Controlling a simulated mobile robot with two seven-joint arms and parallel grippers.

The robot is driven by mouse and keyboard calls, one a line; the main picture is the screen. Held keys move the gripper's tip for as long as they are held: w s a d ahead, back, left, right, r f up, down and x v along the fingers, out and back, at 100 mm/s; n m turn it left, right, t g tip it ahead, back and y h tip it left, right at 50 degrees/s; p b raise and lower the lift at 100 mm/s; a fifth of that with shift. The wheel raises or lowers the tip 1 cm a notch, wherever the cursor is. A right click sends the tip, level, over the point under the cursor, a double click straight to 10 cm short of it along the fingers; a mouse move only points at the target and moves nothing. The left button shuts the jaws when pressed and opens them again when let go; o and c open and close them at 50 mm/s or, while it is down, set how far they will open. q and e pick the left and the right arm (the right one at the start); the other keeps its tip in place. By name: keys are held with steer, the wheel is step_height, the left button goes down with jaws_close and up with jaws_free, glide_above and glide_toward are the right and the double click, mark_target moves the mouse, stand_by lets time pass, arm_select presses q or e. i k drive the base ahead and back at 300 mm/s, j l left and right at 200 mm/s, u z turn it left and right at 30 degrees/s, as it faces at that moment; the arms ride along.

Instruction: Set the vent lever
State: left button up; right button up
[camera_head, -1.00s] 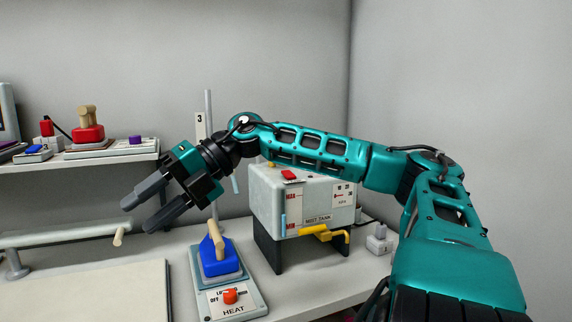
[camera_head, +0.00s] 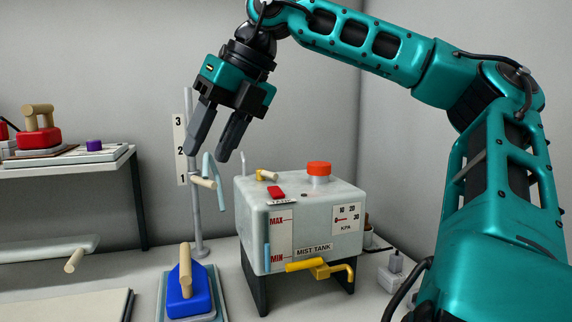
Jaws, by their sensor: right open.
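No part with a readable "vent" label shows, so I cannot tell which lever is the vent lever. A post (camera_head: 197,225) carries a plate numbered 1 to 3 (camera_head: 180,150) and a tan peg handle (camera_head: 203,182) beside the 1. A pale blue curved piece (camera_head: 220,184) hangs beside the peg. My right gripper (camera_head: 211,152) is open and empty, fingers pointing down, just above the peg in the picture. Whether it touches anything is unclear. The mist tank (camera_head: 318,210) has a small tan handle (camera_head: 267,175) on top and a yellow lever (camera_head: 322,268) low in front. My left gripper is out of view.
A blue iron-shaped thing with a tan handle (camera_head: 187,296) stands at the front. A shelf at left (camera_head: 120,160) holds a red block (camera_head: 38,138) and other items. The tank has a red knob (camera_head: 319,170) on top. White plugs (camera_head: 394,268) sit right of it.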

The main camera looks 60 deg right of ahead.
mark_target(261, 173)
steer(key=l, duration=1.3)
steer(key=i, duration=0.05)
